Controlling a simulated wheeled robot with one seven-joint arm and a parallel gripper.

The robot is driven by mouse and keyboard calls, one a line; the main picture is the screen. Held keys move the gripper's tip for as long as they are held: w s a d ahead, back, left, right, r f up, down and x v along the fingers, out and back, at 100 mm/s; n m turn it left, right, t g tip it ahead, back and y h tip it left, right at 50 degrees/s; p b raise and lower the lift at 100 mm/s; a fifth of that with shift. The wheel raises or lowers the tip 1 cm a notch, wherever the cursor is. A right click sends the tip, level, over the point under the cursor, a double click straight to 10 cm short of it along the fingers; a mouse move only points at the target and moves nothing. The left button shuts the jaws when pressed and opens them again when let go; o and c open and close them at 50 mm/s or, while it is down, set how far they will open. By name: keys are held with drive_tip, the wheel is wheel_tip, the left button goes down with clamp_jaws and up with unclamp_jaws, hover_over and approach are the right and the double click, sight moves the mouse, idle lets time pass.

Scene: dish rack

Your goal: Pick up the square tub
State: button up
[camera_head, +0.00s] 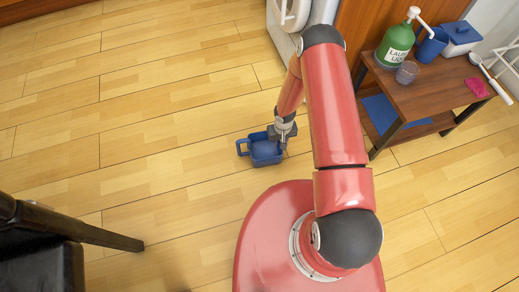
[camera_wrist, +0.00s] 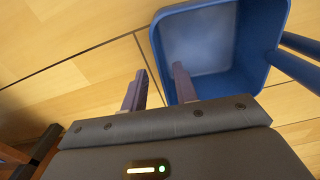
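The square tub is blue and open at the top, with a handle on one side. In the head view the tub (camera_head: 264,155) stands on the wooden floor in front of my base. My gripper (camera_head: 281,131) is at its upper right side in that view. In the wrist view the tub (camera_wrist: 247,45) fills the upper right, its handle reaching to the right edge. My gripper (camera_wrist: 158,88) is open, with one finger outside the tub wall and the other over its inside. The wall nearest my gripper lies between the fingers. Whether either finger touches the tub cannot be told.
A brown low table (camera_head: 424,92) stands at the right with a green detergent bottle (camera_head: 396,45), a clear cup (camera_head: 407,72) and blue containers on it. A white appliance (camera_head: 285,30) is behind my arm. A dark chair (camera_head: 45,240) is at lower left. The left floor is clear.

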wheel_tip(320, 180, down, 4)
drive_tip(key=shift+w+a+f, duration=0.1)
drive_tip(key=shift+f, duration=0.15)
clamp_jaws()
